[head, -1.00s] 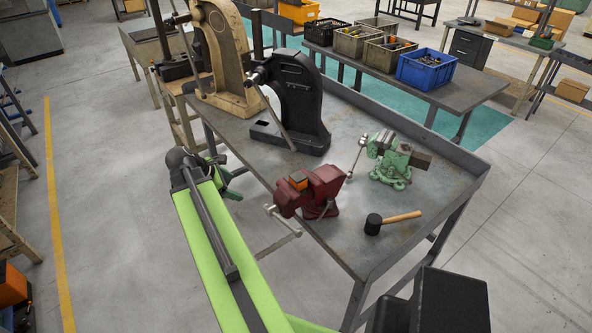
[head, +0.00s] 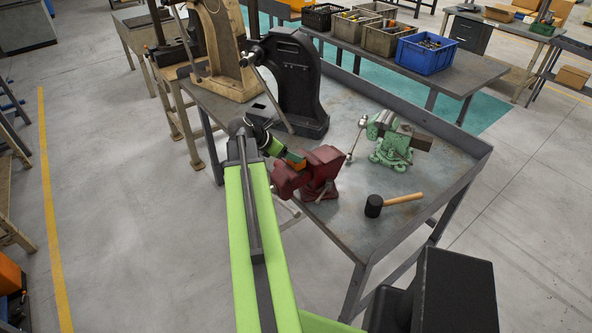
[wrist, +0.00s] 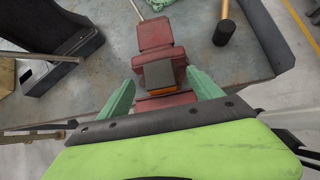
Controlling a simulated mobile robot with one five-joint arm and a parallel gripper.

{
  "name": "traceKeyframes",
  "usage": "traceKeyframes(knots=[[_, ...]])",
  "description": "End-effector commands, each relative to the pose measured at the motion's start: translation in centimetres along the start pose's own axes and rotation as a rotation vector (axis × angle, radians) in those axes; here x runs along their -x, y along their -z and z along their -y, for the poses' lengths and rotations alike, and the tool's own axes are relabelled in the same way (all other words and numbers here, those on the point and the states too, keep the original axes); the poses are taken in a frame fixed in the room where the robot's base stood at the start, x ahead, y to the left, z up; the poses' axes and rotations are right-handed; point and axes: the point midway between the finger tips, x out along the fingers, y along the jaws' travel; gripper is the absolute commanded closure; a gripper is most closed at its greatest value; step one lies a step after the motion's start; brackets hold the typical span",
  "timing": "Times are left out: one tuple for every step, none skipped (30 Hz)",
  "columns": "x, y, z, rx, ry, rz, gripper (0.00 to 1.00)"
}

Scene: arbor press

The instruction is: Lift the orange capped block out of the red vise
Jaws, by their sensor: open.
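The red vise (head: 318,172) stands at the near edge of the grey workbench, and its upper part also shows in the wrist view (wrist: 155,35). The orange capped block (head: 296,162) sits in the vise; in the wrist view its dark grey face and orange part (wrist: 160,76) show between the vise jaws. My gripper (wrist: 165,82) is open, with one green finger on each side of the block and a gap to each. In the head view my gripper (head: 276,149) is beside the block at the vise's left, and its fingertips are partly hidden.
A black arbor press (head: 293,85) stands left behind the vise, with a tan press (head: 222,50) beyond it. A green vise (head: 392,145) stands to the right. A mallet (head: 392,203) lies on the workbench (head: 385,235) at the front right.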

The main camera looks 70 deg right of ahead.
Motion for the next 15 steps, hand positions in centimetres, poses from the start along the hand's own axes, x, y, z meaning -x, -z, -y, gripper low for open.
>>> traceKeyframes(knots=[[-0.4,0.1,0.0,0.0,0.0,0.0,0.25],[-0.4,0.0,0.0,0.0,0.0,0.0,0.25],[-0.3,0.0,0.0,0.001,0.0,0.0,0.25],[-0.3,-0.1,0.0,0.001,0.0,0.0,0.25],[-0.4,0.0,0.0,0.001,0.0,0.0,0.25],[-0.6,0.0,0.0,0.0,0.0,0.0,0.25],[-0.9,0.1,-0.1,0.0,0.0,0.0,0.25],[-1.3,0.2,-0.1,0.0,0.0,0.0,0.25],[-1.9,0.4,-0.2,0.0,0.0,0.0,0.25],[-2.5,0.5,-0.2,0.0,0.0,0.0,0.25],[-3.1,0.6,-0.3,0.0,0.0,0.0,0.25],[-3.9,0.7,-0.4,-0.001,0.0,0.0,0.25],[-4.5,0.7,-0.4,-0.001,0.0,0.0,0.25],[-5.0,0.7,-0.4,-0.001,0.0,0.0,0.25],[-5.4,0.6,-0.4,0.0,0.0,0.0,0.25]])
